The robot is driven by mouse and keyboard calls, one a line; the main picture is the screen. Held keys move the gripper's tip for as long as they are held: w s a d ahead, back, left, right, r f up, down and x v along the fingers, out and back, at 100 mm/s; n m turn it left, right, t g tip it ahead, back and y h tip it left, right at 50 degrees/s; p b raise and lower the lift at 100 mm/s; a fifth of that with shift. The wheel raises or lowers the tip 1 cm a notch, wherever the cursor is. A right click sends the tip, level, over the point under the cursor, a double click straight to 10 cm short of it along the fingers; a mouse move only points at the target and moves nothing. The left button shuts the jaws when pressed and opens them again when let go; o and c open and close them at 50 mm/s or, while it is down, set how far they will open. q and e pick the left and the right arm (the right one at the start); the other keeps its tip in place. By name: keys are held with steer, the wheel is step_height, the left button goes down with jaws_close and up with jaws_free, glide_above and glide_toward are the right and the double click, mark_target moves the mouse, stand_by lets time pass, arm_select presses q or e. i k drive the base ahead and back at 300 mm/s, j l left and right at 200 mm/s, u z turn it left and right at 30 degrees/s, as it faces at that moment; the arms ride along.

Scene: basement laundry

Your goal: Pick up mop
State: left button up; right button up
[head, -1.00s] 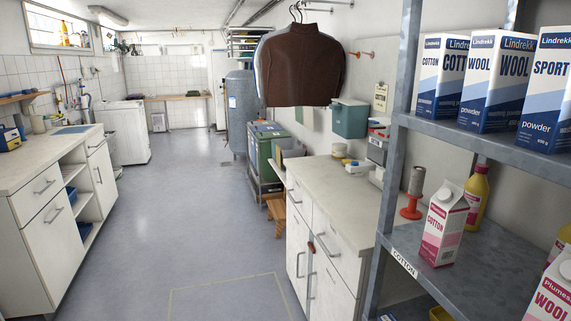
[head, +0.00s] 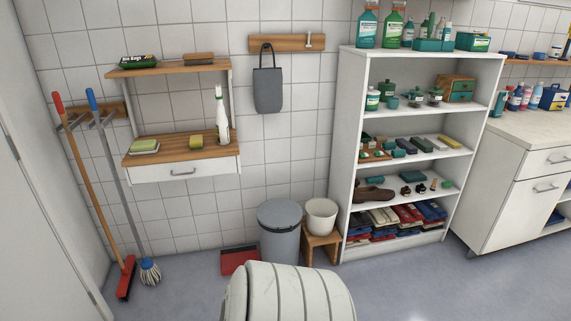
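The mop (head: 123,190) hangs upright at the left of the head view. It has a grey handle with a blue top end and a blue and white string head close to the floor. Its upper handle is at a wooden wall rack with metal holders (head: 98,118). A broom (head: 88,190) with a wooden handle, a red top end and a red head hangs just left of it, close beside it. Neither of my grippers is in view.
A red dustpan (head: 240,261), a grey bin (head: 280,232) and a white bucket (head: 321,215) on a wooden stool (head: 320,245) stand along the wall. A wall shelf with a drawer (head: 181,172) is right of the mop. A white shelf unit (head: 347,150) stands further right. Floor before the mop looks clear.

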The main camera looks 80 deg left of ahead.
mark_target(149, 269)
steer(key=u, duration=3.9)
